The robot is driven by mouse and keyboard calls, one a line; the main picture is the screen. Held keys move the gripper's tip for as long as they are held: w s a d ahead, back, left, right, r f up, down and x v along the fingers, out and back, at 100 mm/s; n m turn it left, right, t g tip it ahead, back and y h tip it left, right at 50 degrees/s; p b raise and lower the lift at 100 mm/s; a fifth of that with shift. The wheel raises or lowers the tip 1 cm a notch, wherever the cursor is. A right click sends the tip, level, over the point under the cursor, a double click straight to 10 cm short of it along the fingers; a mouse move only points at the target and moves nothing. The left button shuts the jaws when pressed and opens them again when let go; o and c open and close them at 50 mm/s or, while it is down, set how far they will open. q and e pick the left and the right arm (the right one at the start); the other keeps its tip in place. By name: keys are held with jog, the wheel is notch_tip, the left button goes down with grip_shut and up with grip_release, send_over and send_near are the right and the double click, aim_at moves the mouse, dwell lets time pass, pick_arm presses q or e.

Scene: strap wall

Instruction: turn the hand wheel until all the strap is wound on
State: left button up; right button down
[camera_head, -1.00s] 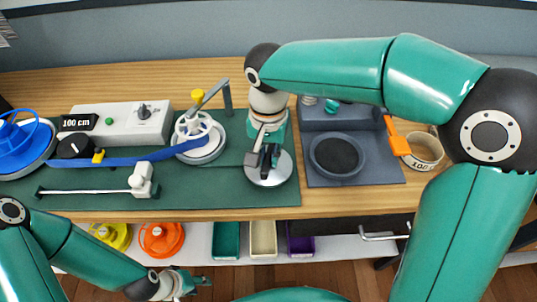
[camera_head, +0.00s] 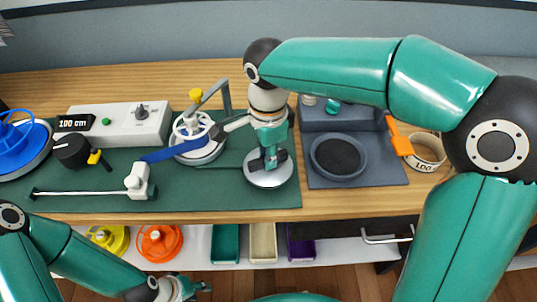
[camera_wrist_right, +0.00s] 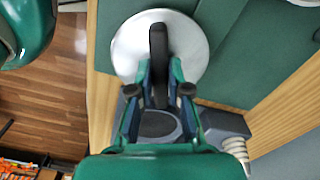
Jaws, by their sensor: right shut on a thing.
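The blue strap (camera_head: 165,153) runs from the white spoked spool (camera_head: 196,145) to a short end near the white block (camera_head: 139,182). The silver disc (camera_head: 268,178), the likely hand wheel, lies right of the spool; it also shows in the right wrist view (camera_wrist_right: 125,45). My right gripper (camera_head: 268,158) is over the disc, shut on a black handle (camera_wrist_right: 158,45) that stands between its fingers in the right wrist view. My left gripper (camera_head: 200,288) is low at the front, away from the bench; its fingers are too small to read.
A blue reel (camera_head: 18,150) stands at far left by a black dial (camera_head: 70,150). A "100 cm" box (camera_head: 120,127) is behind. Bins and coloured reels are on the shelf below.

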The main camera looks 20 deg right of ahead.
jog(key=shift+w+r+m, duration=0.1)
jog(key=shift+m, duration=0.9)
jog(key=c, duration=1.1)
grip_release()
notch_tip(320, 180, up, 12)
jog(key=shift+f, duration=0.1)
